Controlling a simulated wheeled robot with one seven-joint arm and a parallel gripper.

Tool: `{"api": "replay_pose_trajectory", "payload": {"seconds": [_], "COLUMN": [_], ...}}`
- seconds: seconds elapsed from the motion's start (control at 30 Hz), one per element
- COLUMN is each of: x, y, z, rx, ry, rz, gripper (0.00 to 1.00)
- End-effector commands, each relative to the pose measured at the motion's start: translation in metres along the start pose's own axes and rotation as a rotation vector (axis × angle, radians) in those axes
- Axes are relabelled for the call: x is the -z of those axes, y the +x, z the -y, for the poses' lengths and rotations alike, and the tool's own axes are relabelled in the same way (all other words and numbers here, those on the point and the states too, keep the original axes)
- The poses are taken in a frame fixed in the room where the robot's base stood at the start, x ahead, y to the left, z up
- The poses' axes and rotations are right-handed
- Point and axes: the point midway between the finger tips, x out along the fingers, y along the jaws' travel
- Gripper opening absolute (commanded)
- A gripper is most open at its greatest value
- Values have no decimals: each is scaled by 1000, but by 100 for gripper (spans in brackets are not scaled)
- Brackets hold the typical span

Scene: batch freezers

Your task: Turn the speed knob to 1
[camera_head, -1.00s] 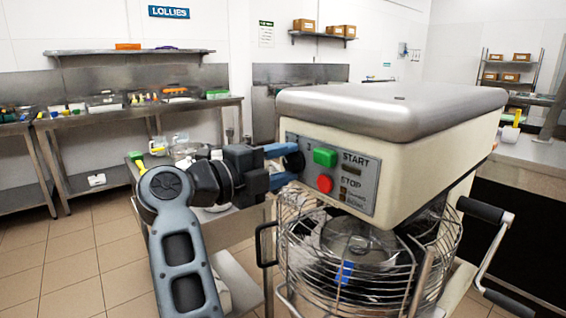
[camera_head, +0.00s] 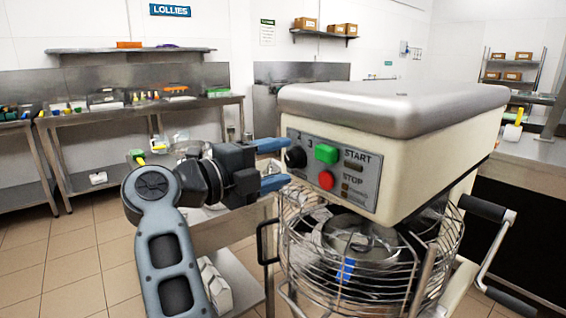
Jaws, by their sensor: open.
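The speed knob (camera_head: 296,157) is a round black dial at the left end of the grey control panel on the cream mixer-like machine (camera_head: 420,165). Numbers are printed around it; a 3 shows at its upper right, and its exact setting is too small to tell. My gripper (camera_head: 279,164) is open, with two blue fingers spread one above the other. Its fingertips are just left of the knob and appear apart from it. Nothing is held between them.
A green START button (camera_head: 327,153) and a red STOP button (camera_head: 326,180) sit right of the knob. A wire guard (camera_head: 370,270) surrounds the bowl below, with a black-handled lever (camera_head: 483,208) at right. Steel benches (camera_head: 140,108) stand behind.

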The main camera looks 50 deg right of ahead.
Motion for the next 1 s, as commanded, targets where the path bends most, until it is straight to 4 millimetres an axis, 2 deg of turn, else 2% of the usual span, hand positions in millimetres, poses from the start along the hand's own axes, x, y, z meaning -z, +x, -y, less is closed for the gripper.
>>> {"api": "replay_pose_trajectory", "payload": {"seconds": [0.2,0.4,1.0], "x": [-1,0,0], "y": [-38,-57,-60], "z": [-2,-1,0], "rx": [0,0,0], "ry": [1,1,0], "rz": [3,2,1], "gripper": [62,62,62]}}
